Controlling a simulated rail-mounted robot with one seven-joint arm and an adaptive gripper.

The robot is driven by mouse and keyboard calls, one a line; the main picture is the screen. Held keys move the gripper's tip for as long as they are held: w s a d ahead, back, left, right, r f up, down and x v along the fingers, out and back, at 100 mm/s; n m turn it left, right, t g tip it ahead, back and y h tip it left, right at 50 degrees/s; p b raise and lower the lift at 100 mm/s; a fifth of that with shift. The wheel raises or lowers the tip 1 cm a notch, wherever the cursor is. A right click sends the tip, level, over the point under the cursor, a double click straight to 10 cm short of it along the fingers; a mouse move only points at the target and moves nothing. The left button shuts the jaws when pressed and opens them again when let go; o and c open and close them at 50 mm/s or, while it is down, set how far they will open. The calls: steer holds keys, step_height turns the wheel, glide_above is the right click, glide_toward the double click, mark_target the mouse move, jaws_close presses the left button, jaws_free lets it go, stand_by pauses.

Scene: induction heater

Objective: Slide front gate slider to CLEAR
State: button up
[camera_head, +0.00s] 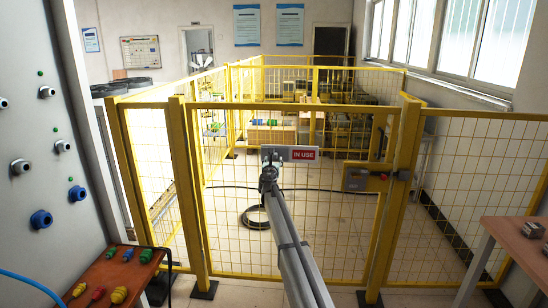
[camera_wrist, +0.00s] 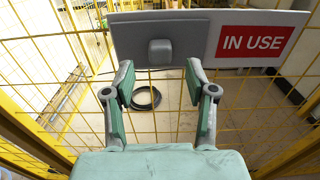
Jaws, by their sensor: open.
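The front gate slider is a grey plate (camera_wrist: 135,37) with a small rounded grey knob (camera_wrist: 161,52) at the top of the wrist view. A red label reading IN USE (camera_wrist: 253,41) shows to the right of the knob. In the head view the IN USE label (camera_head: 304,154) sits at the gate's upper middle, and my arm's end partly hides the slider. My gripper (camera_wrist: 158,86) is open and empty. Its green-padded fingers stand apart just below the knob in the wrist view, with mesh visible between them. I cannot tell how far the knob lies beyond the fingertips.
The yellow mesh gate (camera_head: 240,215) and fence span the middle. A grey panel with knobs (camera_head: 45,130) and a red-brown table (camera_head: 115,275) stand left; another table (camera_head: 515,245) stands right. A coiled black cable (camera_head: 256,217) lies behind the gate.

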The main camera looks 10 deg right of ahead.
mark_target(274, 156)
steer(key=x, duration=0.5)
steer(key=shift+c, duration=0.3)
jaws_close()
